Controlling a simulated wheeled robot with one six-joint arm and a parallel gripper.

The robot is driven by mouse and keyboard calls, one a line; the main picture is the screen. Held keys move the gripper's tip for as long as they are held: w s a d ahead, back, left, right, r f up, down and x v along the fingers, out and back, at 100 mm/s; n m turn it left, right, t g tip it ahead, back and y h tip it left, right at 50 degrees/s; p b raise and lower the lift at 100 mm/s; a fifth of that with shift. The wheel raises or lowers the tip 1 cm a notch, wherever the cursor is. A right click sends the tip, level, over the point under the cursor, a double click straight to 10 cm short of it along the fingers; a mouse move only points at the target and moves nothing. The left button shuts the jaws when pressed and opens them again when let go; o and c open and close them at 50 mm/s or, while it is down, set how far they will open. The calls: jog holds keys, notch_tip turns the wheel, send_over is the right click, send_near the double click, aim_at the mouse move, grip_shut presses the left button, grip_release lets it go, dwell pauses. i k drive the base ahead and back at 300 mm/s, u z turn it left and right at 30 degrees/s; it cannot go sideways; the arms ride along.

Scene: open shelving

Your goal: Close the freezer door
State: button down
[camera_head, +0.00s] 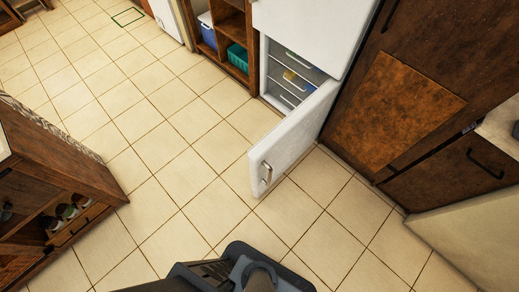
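The white freezer door (296,137) stands open, swung out from the lower part of the white fridge (305,28). Its handle (267,173) is near the door's free edge, at the lower left. The open freezer compartment (288,72) shows several drawers with small coloured items inside. My own base and part of my arm show at the bottom middle, apart from the door. My gripper is not clearly visible in this view.
A wooden island (60,170) with shelves stands at the left. Wooden shelving (234,22) with a blue bin (208,33) and a green basket (237,57) is left of the fridge. Brown cabinets (405,90) stand at the right. The tiled floor (160,130) between is clear.

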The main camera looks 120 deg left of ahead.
aim_at(269, 158)
jog(key=u, duration=3.5)
jog(key=i, duration=0.5)
jog(key=z, duration=1.1)
jog(key=k, duration=1)
jog(key=u, duration=1.05)
jog(key=i, duration=1)
